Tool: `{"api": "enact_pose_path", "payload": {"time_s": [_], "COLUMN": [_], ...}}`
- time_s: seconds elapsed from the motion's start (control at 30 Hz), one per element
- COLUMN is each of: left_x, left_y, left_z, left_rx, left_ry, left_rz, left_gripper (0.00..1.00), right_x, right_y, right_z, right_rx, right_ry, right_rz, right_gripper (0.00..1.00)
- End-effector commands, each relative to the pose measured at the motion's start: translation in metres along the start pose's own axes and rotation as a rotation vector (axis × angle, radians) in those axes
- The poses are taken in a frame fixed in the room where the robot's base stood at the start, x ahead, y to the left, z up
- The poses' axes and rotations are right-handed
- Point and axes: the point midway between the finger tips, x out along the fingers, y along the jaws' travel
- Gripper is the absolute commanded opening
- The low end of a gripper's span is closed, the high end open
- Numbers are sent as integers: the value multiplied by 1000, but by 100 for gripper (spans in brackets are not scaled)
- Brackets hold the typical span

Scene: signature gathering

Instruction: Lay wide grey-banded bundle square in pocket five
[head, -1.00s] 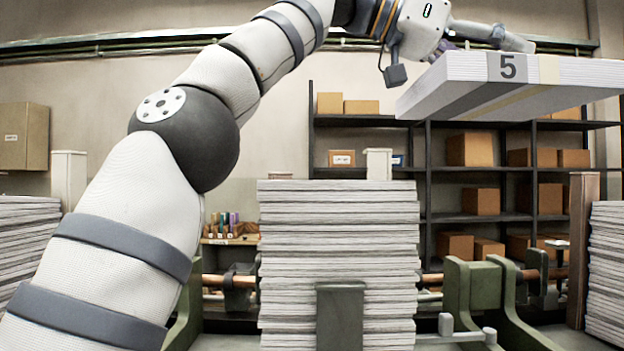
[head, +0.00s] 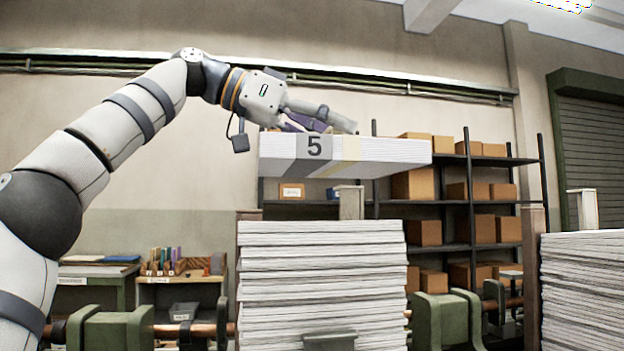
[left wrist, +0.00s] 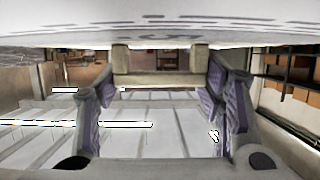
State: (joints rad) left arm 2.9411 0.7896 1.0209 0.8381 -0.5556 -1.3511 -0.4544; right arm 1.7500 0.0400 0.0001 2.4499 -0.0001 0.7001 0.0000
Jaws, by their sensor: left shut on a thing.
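The wide bundle (head: 400,151) of white sheets hangs level in the air, with a grey band marked 5 (head: 314,146) and a narrower cream strip beside it. My left gripper (head: 315,123) is shut on it from above at the far side; its exact grip points are partly hidden. In the left wrist view the bundle (left wrist: 160,28) fills the top edge, with the purple-padded fingers (left wrist: 160,108) below. Below the bundle in the head view stands a tall stack of sheets (head: 322,275), with a clear gap between. I cannot tell which pocket this is. My right gripper is not in view.
Another stack (head: 582,290) stands at the right, beside a brown post (head: 535,235). Green machine blocks (head: 440,315) flank the middle stack. Shelving with cardboard boxes (head: 424,232) and a small desk of coloured items (head: 180,265) stand behind.

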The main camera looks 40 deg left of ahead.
Motion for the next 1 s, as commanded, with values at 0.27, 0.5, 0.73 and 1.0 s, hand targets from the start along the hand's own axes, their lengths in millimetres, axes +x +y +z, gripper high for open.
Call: {"api": "enact_pose_path", "payload": {"time_s": [0.27, 0.5, 0.73, 1.0], "left_x": [-11, 1, 0, 2], "left_y": [-20, -20, -19, -20], "left_z": [42, 72, 71, 74], "left_rx": [0, 1, 2, 1], "left_ry": [6, 4, 6, 2], "left_rz": [1, 1, -1, -1], "left_gripper": [10, 10, 10, 82], "right_x": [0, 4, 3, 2], "right_y": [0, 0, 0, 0], "right_z": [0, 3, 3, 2], "right_rx": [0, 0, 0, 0], "right_ry": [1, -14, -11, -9], "right_rz": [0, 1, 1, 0], "right_gripper": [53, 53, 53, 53]}}
